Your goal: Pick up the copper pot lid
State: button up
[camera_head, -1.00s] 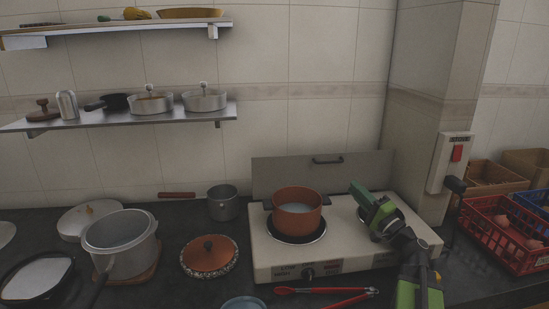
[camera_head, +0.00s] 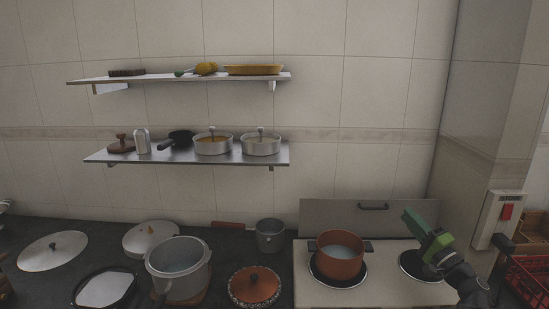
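The copper pot lid (camera_head: 254,285) is round and copper-coloured, with a dark knob and a speckled rim beneath it. It lies on the dark counter at the lower middle, left of the stove. My gripper (camera_head: 412,222) is green and black and is raised over the right side of the stove, well to the right of the lid and apart from it. Nothing shows between its fingers, and I cannot tell whether they are open or shut.
A copper pot (camera_head: 340,262) sits on the left burner of the white stove (camera_head: 375,293), between my gripper and the lid. A large grey pot (camera_head: 178,268) stands left of the lid, and a small saucepan (camera_head: 271,236) stands behind it. A shelf (camera_head: 190,153) hangs above.

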aim_at(252, 284)
jog(key=k, duration=0.9)
